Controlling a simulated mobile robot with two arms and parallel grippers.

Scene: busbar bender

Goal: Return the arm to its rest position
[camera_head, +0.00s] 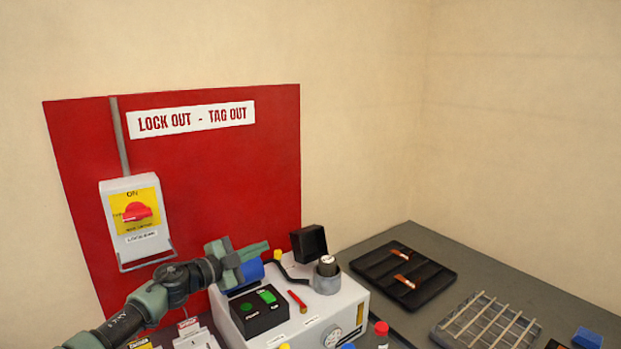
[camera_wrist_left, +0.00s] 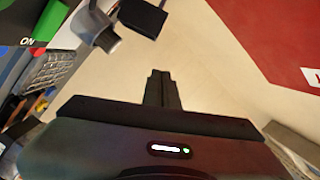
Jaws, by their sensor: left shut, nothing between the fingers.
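My left arm comes in from the lower left in the head view. Its gripper (camera_head: 258,249) is shut and empty, held above the back left of the grey bender machine (camera_head: 345,305), in front of the red board. In the left wrist view the closed fingers (camera_wrist_left: 161,88) lie together with nothing between them. My right gripper is not in view.
A red lockout board (camera_head: 220,160) carries a switch box (camera_head: 135,215) with a red knob. The machine has a black control box (camera_head: 258,309) and a black block (camera_head: 309,242). A black tray (camera_head: 385,265) and wire rack (camera_head: 485,322) lie to the right.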

